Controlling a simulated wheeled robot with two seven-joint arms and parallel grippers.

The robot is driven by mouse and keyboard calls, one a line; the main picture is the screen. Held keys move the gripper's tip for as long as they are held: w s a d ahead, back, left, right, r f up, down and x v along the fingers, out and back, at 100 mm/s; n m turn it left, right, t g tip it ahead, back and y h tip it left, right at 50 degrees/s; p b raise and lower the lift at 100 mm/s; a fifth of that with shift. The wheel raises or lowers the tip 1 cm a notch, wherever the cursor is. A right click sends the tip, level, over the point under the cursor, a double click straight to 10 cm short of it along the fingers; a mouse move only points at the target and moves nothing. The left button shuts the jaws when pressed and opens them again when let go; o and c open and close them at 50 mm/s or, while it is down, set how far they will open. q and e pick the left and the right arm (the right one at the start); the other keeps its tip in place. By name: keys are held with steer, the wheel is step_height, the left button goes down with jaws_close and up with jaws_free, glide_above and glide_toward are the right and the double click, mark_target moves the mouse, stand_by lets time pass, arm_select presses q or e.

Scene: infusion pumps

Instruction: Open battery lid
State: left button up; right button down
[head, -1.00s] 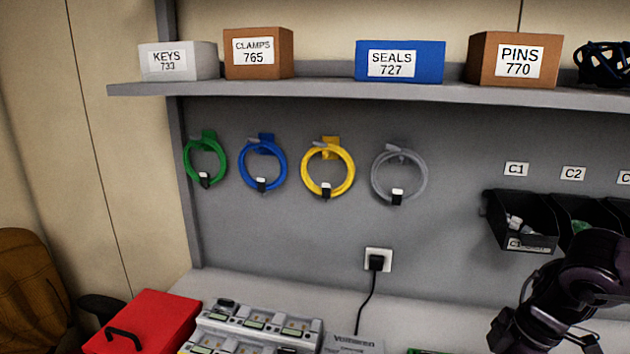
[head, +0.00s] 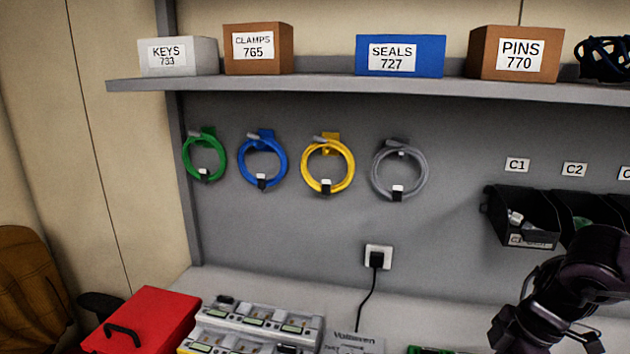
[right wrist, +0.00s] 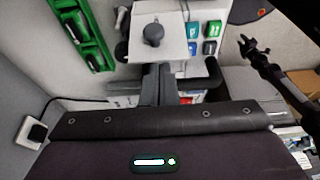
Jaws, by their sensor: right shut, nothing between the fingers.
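No battery lid can be made out for certain in either view. In the right wrist view, a pale device (right wrist: 166,48) with a dark round knob (right wrist: 153,34) lies just beyond my right gripper (right wrist: 158,82). The right gripper's two dark fingers are together with nothing between them; whether they touch the device I cannot tell. In the head view only my right arm shows at the lower right, and its fingers are out of frame. A thin dark arm end, apparently my left gripper (right wrist: 252,48), shows at the upper right of the wrist view, too small to judge its jaws.
A red case (head: 142,322) and a grey multi-bay unit (head: 258,322) stand on the bench (head: 330,290). A black plug sits in the wall socket (head: 378,257). Dark bins (head: 522,222) hang at right. A green board (right wrist: 82,35) lies left in the wrist view.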

steer(key=shift+d, duration=0.2)
stand_by(0.4)
steer(key=shift+s+d+p, duration=0.75)
steer(key=shift+d+p, duration=0.15)
steer(key=shift+d, duration=2.1)
step_height(320, 180, up, 6)
steer(key=a+p, duration=0.1)
steer(key=p, duration=0.2)
steer(key=shift+a, duration=0.1)
